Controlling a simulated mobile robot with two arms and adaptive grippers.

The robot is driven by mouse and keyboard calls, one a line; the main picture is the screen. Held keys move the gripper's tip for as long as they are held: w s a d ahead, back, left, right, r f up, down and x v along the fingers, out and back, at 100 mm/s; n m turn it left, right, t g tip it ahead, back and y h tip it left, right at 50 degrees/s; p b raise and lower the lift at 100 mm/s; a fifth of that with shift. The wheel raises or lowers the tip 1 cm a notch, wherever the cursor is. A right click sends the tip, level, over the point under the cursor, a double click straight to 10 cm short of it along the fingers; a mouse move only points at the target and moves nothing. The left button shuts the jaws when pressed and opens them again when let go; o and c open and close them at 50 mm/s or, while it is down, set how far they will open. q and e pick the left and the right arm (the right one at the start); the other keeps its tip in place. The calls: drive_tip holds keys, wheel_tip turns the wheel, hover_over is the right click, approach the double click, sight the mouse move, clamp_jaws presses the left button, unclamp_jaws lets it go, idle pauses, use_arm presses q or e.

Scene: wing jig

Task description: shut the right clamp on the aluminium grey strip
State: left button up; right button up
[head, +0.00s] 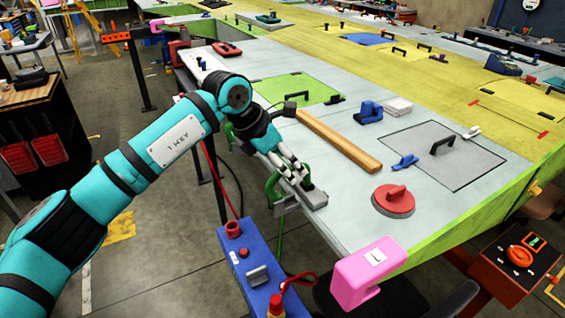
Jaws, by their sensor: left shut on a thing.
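The aluminium grey strip (316,200) lies along the near edge of the wing panel, and my left arm covers its middle. The right clamp (270,187) has a green frame and stands at the strip's near end, on the panel's edge. My left gripper (297,178) is right at this clamp, with its fingers closed on part of it. The fingers hide the held part, and I cannot tell whether the clamp's jaw presses on the strip. A second green clamp (229,137) shows partly behind my arm, farther along the edge. My right gripper is out of view.
A wooden bar (340,141) lies just right of my gripper. A red round suction cup (393,199), blue blocks (369,111) and a grey hatch (470,160) are on the panel. A blue control box (250,262) and pink corner guard (366,274) are at the front.

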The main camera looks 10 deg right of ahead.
use_arm(q)
drive_tip(key=shift+s+f, duration=0.25)
drive_tip(key=shift+f, duration=0.25)
drive_tip(key=o, duration=1.7)
drive_tip(key=shift+w, duration=0.15)
drive_tip(key=v, duration=1.2)
drive_tip(key=shift+r, duration=0.2)
drive_tip(key=shift+w, duration=0.1)
